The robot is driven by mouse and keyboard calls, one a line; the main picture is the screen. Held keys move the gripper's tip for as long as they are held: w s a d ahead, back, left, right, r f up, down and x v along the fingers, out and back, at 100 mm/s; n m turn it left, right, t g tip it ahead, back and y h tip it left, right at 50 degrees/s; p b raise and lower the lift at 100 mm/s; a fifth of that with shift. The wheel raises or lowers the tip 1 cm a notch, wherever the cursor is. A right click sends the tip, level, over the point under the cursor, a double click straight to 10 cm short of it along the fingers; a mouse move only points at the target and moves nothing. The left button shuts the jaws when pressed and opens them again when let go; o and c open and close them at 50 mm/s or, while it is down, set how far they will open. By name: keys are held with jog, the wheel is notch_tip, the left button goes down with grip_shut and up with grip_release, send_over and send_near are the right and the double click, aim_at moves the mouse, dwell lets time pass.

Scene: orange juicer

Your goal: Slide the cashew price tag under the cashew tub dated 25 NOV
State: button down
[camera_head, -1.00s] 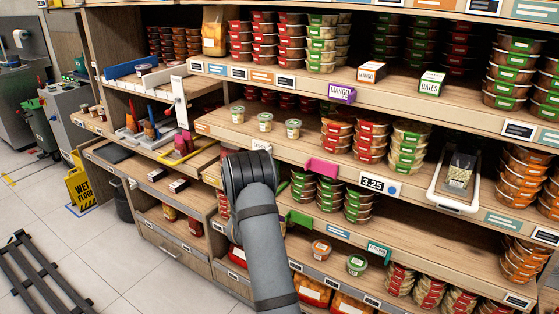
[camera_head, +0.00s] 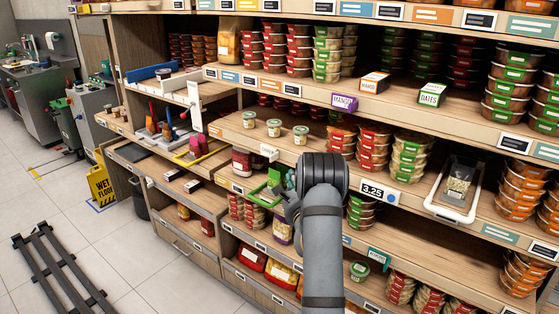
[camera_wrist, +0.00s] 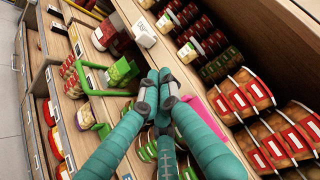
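Three small pale tubs with green labels stand in a row on the middle shelf: the left tub (camera_head: 248,119), the middle tub (camera_head: 274,127) and the right tub (camera_head: 300,134). Their dates are too small to read. A small white tag (camera_head: 268,152), probably the cashew price tag, sits at the shelf's front edge below them; its writing is not legible. It also shows in the wrist view (camera_wrist: 144,33), near the tubs. My gripper (camera_wrist: 157,76) has its teal fingertips together, with nothing visible between them. It is apart from the tag, below and right of it in the head view (camera_head: 287,182).
A green bracket (camera_wrist: 108,84) is close to my fingers. A pink clip (camera_wrist: 220,134) is on the shelf edge at the other side. Stacked red-labelled tubs (camera_head: 374,146) stand right of the small tubs. A "3.25" sign (camera_head: 375,191) hangs on the edge.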

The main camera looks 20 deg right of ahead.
jog(key=p, duration=0.4)
send_near(277, 155)
jog(key=w+d, duration=0.1)
jog(key=d, duration=0.2)
jog(key=shift+w+a+p, duration=0.3)
jog(key=shift+w, duration=0.3)
jog(key=shift+w+a+p, duration=0.25)
jog(key=shift+w, duration=0.35)
jog(key=shift+w+a+p, duration=0.3)
jog(key=shift+w, duration=0.35)
